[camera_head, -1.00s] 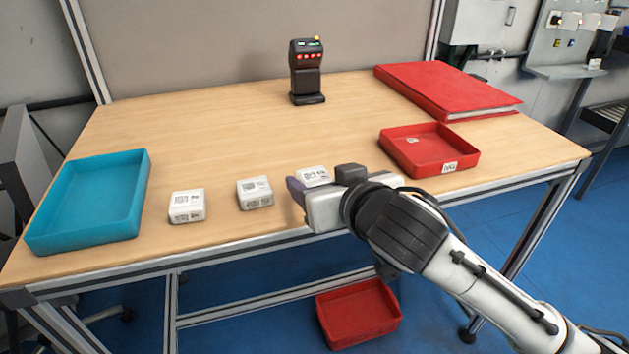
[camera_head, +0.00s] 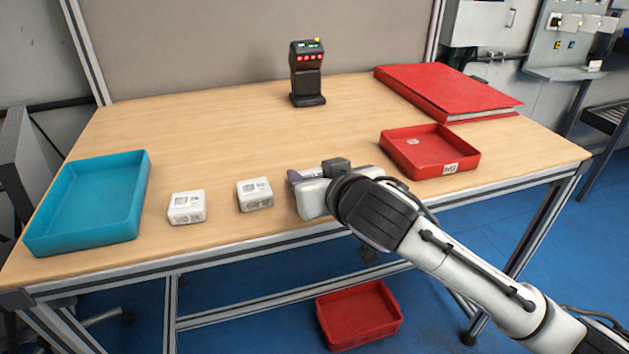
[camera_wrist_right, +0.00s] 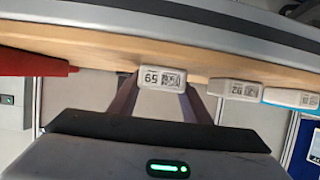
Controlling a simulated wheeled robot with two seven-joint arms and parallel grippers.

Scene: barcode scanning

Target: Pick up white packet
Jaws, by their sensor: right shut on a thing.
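My right gripper (camera_head: 304,182) is at the front edge of the table, to the right of the two visible white packets. It is shut on a white packet (camera_wrist_right: 163,79), which shows between its two fingers in the right wrist view with a printed code facing the camera. In the head view this packet is hidden by the gripper. A second white packet (camera_head: 255,194) lies on the table just left of the gripper. A third white packet (camera_head: 187,207) lies further left. My left gripper is not in view.
A blue tray (camera_head: 143,190) stands at the left of the wooden table (camera_head: 220,135). A black scanner (camera_head: 307,75) stands at the back. A red tray (camera_head: 400,168) and red binder (camera_head: 440,85) are at the right. A red crate (camera_head: 358,315) is below. The table's middle is clear.

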